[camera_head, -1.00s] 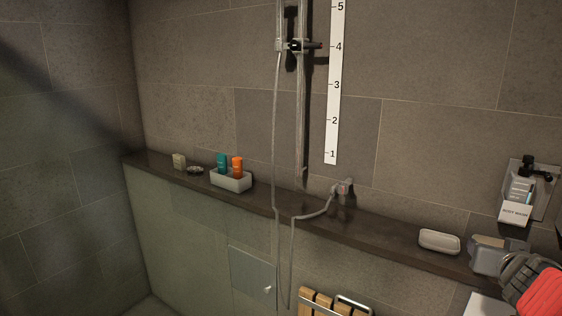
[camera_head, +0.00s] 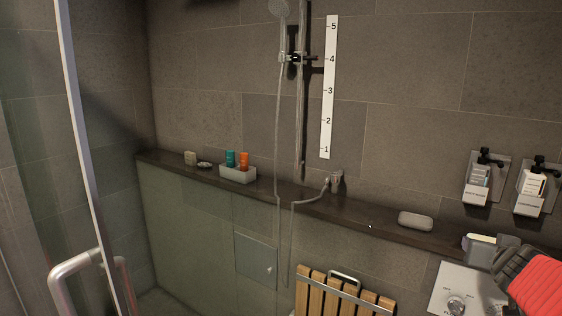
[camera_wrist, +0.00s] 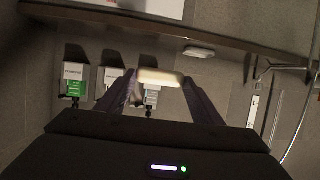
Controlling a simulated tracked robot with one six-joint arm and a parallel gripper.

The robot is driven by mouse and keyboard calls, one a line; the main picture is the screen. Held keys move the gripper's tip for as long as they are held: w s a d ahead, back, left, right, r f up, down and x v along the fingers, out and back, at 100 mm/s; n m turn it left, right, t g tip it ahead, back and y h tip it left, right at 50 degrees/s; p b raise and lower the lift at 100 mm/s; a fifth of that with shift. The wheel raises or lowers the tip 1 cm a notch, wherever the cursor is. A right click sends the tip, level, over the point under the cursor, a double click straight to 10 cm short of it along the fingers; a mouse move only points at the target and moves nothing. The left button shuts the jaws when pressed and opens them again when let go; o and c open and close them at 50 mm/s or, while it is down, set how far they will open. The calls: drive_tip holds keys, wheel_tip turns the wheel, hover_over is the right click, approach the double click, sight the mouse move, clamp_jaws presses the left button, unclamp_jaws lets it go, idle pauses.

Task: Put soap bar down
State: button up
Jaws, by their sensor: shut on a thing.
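My gripper (camera_head: 483,249) is at the lower right in the head view, in front of the wall near the right end of the shelf. It is shut on a pale cream soap bar (camera_head: 481,239). In the wrist view the soap bar (camera_wrist: 160,77) lies crosswise between the two fingers of my gripper (camera_wrist: 160,84). A small white, rounded dish-like thing (camera_head: 415,221) rests on the dark shelf (camera_head: 372,226), left of my gripper and apart from it. It also shows in the wrist view (camera_wrist: 199,52). Whether anything lies in it cannot be told.
Two wall dispensers (camera_head: 477,184) (camera_head: 530,191) hang above my gripper. A white control panel (camera_head: 460,287) is below it. A tray (camera_head: 238,174) with teal and orange bottles stands farther left. A slatted wooden seat (camera_head: 345,292) and glass door handle (camera_head: 75,275) are lower down.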

drive_tip(key=shift+w+d+f+n+y, duration=0.15)
drive_tip(key=shift+w+f+y, duration=0.1)
drive_tip(key=shift+w, duration=0.2)
drive_tip(key=shift+w+d+f+n+y, duration=0.1)
drive_tip(key=shift+w+f+n+y, duration=0.1)
drive_tip(key=shift+w, duration=0.2)
drive_tip(key=shift+a+r, duration=0.3)
drive_tip(key=shift+a, duration=0.1)
drive_tip(key=shift+w+a+n+t+y, duration=0.2)
drive_tip(key=shift+w+n+t+y, duration=0.1)
drive_tip(key=shift+w+n+y, duration=0.05)
drive_tip(key=w+a+f+n+t+y, duration=0.1)
drive_tip(key=w+a+f+n+y, duration=0.1)
drive_tip(key=w+a+f, duration=0.7)
drive_tip(key=w+a+f+n+y, duration=0.1)
drive_tip(key=w+a+f, duration=0.2)
drive_tip(key=a+f, duration=0.3)
drive_tip(key=w+a+f+n+y, duration=0.1)
drive_tip(key=a+f, duration=0.5)
drive_tip(key=a, duration=0.8)
drive_tip(key=shift+w+a+f+n+y, duration=0.35)
drive_tip(key=shift+w+y, duration=0.25)
drive_tip(key=shift+w, duration=0.55)
